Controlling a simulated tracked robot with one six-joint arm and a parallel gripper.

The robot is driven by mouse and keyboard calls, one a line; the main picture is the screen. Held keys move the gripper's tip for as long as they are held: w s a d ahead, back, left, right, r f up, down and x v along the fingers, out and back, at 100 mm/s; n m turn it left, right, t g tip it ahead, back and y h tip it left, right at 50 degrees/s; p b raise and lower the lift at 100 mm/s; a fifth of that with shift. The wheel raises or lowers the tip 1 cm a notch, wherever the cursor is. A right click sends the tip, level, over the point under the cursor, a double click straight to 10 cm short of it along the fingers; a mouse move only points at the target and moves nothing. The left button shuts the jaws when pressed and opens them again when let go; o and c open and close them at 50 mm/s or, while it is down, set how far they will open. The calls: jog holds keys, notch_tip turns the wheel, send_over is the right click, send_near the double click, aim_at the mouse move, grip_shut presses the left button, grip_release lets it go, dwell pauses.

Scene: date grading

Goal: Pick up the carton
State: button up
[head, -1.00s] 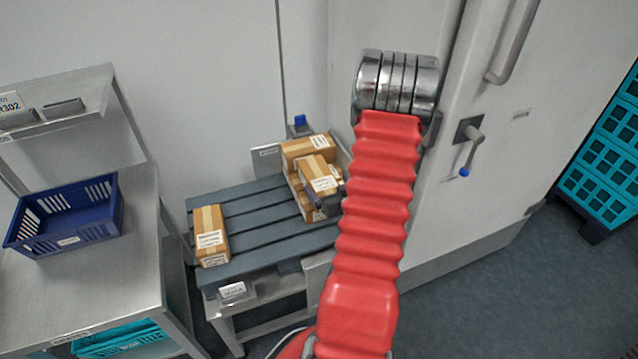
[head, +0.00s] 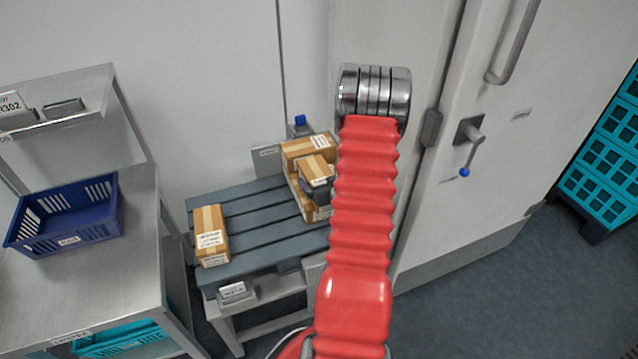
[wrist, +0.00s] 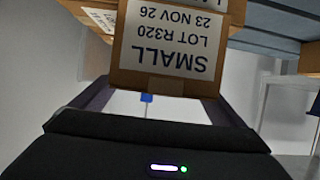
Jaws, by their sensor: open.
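Several brown cartons with white labels are in view. In the head view, one carton (head: 314,166) lies on top of a stack at the right of the slatted grey platform, and another carton (head: 211,222) lies alone at its left. In the wrist view, a carton (wrist: 168,52) shows its end label close up, reading "SMALL", upside down. My gripper (wrist: 163,98) is open, with a dark finger on each side of this carton's near end. I cannot tell whether the fingers touch it. In the head view, my red arm hides part of the stack and most of the gripper.
A blue crate (head: 68,240) stands on the metal bench (head: 135,275) at the left. A white door with a handle (head: 468,150) is behind my arm. Teal crates (head: 605,165) stand at the far right. Bare floor (head: 480,290) is at the lower right.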

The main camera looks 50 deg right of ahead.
aim_at(319, 174)
jog(key=shift+x, duration=0.9)
jog(key=shift+c, duration=0.2)
jog(key=c, duration=1.8)
jog(key=shift+r, duration=0.1)
jog(key=shift+r, duration=0.1)
jog(key=shift+r, duration=4.9)
